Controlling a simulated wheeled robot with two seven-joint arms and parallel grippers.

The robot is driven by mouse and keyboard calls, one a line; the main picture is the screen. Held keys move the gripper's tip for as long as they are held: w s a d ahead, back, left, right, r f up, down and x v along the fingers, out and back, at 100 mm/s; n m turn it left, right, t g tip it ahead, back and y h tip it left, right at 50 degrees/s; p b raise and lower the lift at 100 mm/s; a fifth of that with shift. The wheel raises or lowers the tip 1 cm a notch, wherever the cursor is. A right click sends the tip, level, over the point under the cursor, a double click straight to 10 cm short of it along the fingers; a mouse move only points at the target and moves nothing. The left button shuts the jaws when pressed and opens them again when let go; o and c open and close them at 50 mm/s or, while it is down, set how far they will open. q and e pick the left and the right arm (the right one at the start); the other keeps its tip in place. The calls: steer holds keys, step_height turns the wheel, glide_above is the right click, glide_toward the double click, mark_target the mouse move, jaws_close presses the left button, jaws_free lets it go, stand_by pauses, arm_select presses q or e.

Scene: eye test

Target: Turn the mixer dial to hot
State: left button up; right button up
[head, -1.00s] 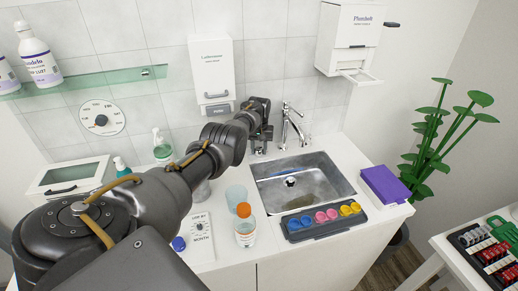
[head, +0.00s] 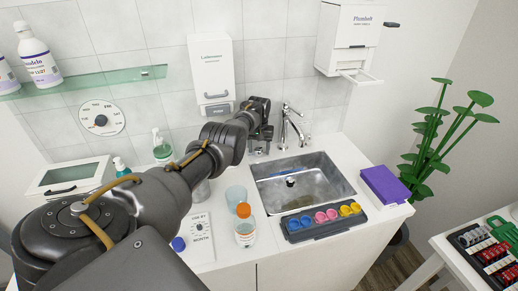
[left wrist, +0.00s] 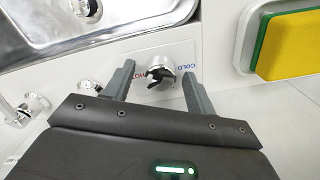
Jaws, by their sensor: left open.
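The mixer dial (left wrist: 160,80) is a round chrome knob with a dark notched part, set on a pale plate. Upside-down lettering reads COLD in blue to its right and HOT in red to its left in the left wrist view. My left gripper (left wrist: 158,71) is open, with one finger on each side of the dial; I see gaps between fingers and knob, and cannot tell the depth between them. In the head view my left gripper (head: 259,115) is by the wall left of the faucet (head: 290,126); I cannot make out the dial there. My right gripper is out of view.
A green and yellow sponge (left wrist: 288,46) sits near the dial. A bottle with orange cap (head: 245,228), a clear cup (head: 236,196) and a tray of coloured cups (head: 290,236) stand in front. A wall dial (head: 100,119) hangs at left.

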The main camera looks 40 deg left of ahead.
mark_target(259, 149)
arm_select(q)
step_height(259, 149, up, 6)
steer(key=shift+f+p, duration=0.2)
steer(key=shift+p, duration=0.95)
steer(key=shift+r+b, duration=0.35)
steer(key=shift+r, duration=2.25)
